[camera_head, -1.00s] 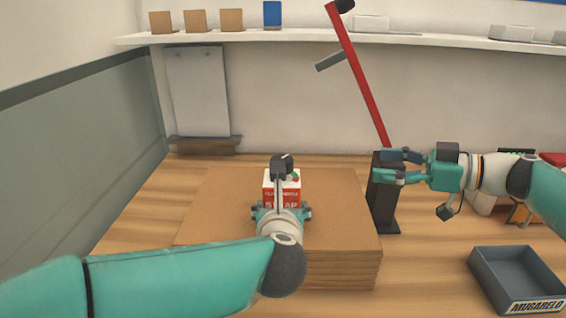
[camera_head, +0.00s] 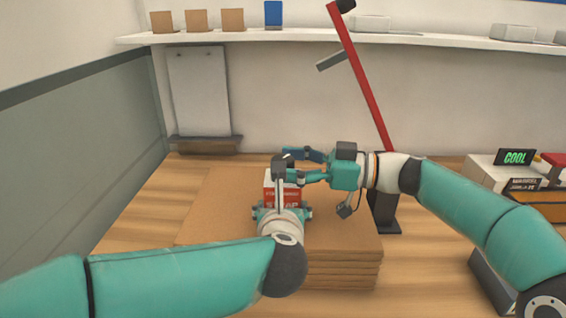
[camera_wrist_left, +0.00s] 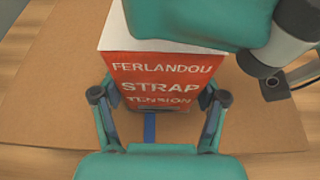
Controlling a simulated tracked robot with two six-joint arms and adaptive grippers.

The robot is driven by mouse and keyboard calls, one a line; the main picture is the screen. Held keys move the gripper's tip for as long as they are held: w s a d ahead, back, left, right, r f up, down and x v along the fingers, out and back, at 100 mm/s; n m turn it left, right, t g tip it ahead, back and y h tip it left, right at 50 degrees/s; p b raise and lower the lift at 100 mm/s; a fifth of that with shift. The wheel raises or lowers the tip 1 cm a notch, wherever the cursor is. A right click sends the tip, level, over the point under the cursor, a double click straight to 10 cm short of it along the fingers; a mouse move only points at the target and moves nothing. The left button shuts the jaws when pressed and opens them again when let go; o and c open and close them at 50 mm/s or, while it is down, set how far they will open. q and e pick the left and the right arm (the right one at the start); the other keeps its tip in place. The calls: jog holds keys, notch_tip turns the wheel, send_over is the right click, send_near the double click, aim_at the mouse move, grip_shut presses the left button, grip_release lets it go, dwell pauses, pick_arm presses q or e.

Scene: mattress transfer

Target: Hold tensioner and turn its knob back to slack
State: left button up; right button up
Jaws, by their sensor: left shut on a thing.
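The strap tensioner (camera_head: 283,192) is a red and white box with white lettering, standing on the brown stack. In the left wrist view its red face (camera_wrist_left: 160,82) reads "FERLANDOU STRAP TENSION", with a blue strap below it. My left gripper (camera_head: 281,211) is shut on the tensioner; in the wrist view its fingers (camera_wrist_left: 160,98) lie at both sides of the box. My right gripper (camera_head: 291,165) is open at the top of the tensioner, its two fingers apart. The knob is hidden behind my wrist camera and right fingers, so I cannot tell whether they touch it.
The brown layered stack (camera_head: 345,265) fills the table's middle. A black stand with a red slanted post (camera_head: 362,85) is behind my right arm. A dark tray (camera_head: 490,280) is partly hidden at right.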

jog(key=shift+w+a, duration=0.1)
jog(key=shift+a, duration=0.5)
jog(key=c, duration=1.2)
jog(key=shift+o, duration=0.2)
jog(key=shift+w+n+g, duration=0.25)
jog(key=shift+n+g, duration=0.85)
jog(key=shift+g, duration=0.5)
jog(key=shift+n+g, duration=0.3)
jog(key=shift+g, duration=0.4)
jog(key=shift+s, duration=0.15)
jog(key=o, duration=1.2)
jog(key=shift+s, duration=0.1)
jog(key=shift+c, duration=0.2)
